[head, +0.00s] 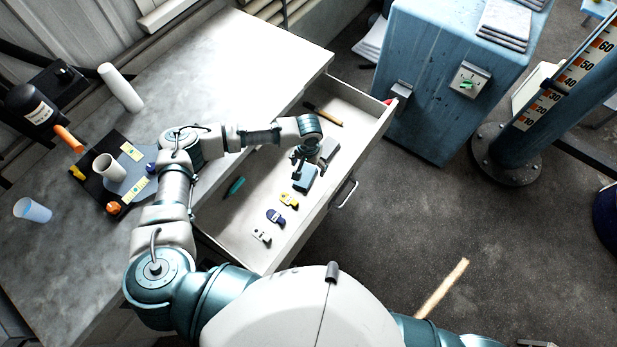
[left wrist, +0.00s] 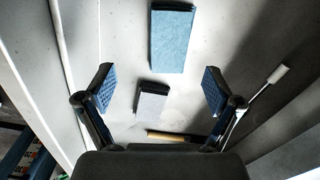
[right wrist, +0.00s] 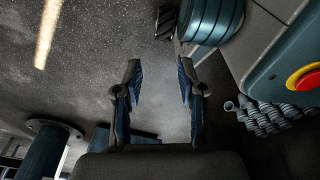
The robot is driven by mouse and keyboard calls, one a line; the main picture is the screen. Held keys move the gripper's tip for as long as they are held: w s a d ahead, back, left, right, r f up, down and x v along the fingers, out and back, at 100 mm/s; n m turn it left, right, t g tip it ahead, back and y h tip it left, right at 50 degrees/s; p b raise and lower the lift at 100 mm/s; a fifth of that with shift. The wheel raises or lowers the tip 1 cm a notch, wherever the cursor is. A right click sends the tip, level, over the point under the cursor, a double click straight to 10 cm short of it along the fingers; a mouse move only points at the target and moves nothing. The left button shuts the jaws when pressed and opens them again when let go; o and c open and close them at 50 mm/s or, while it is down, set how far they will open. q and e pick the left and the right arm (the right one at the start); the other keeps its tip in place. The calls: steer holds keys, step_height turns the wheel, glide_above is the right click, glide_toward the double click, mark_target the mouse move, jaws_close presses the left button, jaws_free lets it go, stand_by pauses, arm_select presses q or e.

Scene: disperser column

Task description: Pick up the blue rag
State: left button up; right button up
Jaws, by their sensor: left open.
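The blue rag (head: 304,178) is a flat folded rectangle lying in the open drawer. It also shows in the left wrist view (left wrist: 172,40), ahead of the fingertips and apart from them. My left gripper (head: 302,158) hangs over the drawer beside the rag. In the left wrist view its fingers (left wrist: 158,90) are spread wide with nothing held. A smaller grey block (left wrist: 151,103) lies below, between the fingers in that view. My right gripper (right wrist: 158,85) is open and empty, with the dark floor beyond it.
The drawer (head: 252,258) also holds a yellow item (head: 289,199), a dark blue item (head: 275,217), a white item (head: 261,236), a teal item (head: 235,186) and a wooden-handled tool (head: 323,114). A blue cabinet (head: 436,85) stands close beyond the drawer front. The worktop (head: 225,75) lies left of it.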

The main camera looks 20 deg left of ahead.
mark_target(303, 176)
arm_select(q)
steer(key=a+f, duration=0.1)
steer(key=f, duration=0.1)
steer(key=a+f, duration=0.1)
steer(key=f, duration=0.1)
steer(key=shift+a, duration=0.15)
step_height(303, 176, down, 3)
steer(key=shift+s+r+b, duration=0.1)
steer(key=shift+r+b, duration=0.05)
steer(key=shift+b, duration=0.3)
steer(key=shift+d+f, duration=0.2)
steer(key=shift+f, duration=0.1)
steer(key=shift+d+f, duration=0.1)
steer(key=shift+d, duration=0.5)
steer(key=c, duration=0.3)
steer(key=shift+a, duration=0.4)
steer(key=c, duration=0.8)
steer(key=shift+a, duration=0.35)
steer(key=shift+d, duration=0.15)
steer(key=shift+c, duration=0.2)
steer(key=r, duration=0.3)
steer(key=r+p, duration=0.1)
steer(key=r, duration=0.5)
steer(key=shift+d+r, duration=0.1)
steer(key=shift+d, duration=0.2)
steer(key=shift+a+r, duration=0.3)
steer(key=shift+r, duration=0.15)
arm_select(e)
steer(key=shift+s+a+f, duration=0.1)
steer(key=shift+s+a, duration=0.4)
